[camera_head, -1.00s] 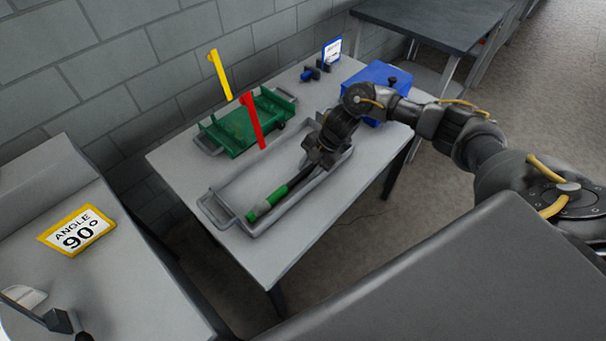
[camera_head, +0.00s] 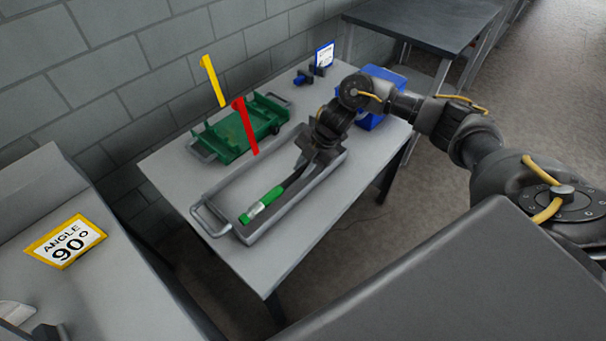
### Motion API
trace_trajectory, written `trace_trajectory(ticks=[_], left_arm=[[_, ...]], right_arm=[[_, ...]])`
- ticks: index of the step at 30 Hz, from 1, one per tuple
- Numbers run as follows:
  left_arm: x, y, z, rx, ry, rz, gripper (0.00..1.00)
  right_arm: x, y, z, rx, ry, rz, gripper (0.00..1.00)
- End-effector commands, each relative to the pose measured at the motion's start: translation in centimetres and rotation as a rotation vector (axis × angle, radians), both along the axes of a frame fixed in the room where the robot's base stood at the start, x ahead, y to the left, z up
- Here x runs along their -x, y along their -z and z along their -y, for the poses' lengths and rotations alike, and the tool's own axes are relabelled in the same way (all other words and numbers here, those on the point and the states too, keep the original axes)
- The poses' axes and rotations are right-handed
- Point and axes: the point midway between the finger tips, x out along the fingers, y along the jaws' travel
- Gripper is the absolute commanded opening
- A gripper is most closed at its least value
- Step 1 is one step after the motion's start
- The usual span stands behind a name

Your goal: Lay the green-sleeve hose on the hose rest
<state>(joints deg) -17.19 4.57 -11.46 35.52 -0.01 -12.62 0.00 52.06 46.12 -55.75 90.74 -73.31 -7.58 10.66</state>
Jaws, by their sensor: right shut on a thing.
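The green-sleeve hose (camera_head: 264,201) lies at a slant inside the long grey tray (camera_head: 214,192), its green end with a pale band toward the tray's near left end. My right gripper (camera_head: 303,171) reaches down into the far right part of the tray and is shut on the dark part of the hose. The fingertips and the hose's far end are hidden by the gripper. I cannot tell for sure which thing is the hose rest; small dark-blue supports (camera_head: 303,78) stand at the table's back beside a blue-edged sign (camera_head: 325,54).
A blue bin (camera_head: 377,120) stands behind my right arm. An "ANGLE 90°" sign (camera_head: 66,241) lies on the left bench. The table's front edge is clear.

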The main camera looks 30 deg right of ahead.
Motion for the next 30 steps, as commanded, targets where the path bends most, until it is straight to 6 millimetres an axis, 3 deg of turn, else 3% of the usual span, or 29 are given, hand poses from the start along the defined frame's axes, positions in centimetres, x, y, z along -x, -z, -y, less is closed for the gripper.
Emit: trace_trajectory(ticks=[9, 19, 30], left_arm=[[-0.1, 0.3, 0.1, 0.001, 0.000, 0.001, 0.24], [-0.1, 0.7, 0.1, 0.001, 0.000, 0.002, 0.24], [-0.1, 0.8, 0.1, 0.000, 0.000, 0.001, 0.24]], right_arm=[[5.5, -6.0, -0.1, 0.001, -0.006, 0.004, 0.00], [11.3, -8.5, -0.3, 0.000, -0.004, 0.003, 0.00], [13.6, -9.7, -0.5, -0.001, -0.002, 0.001, 0.00]])
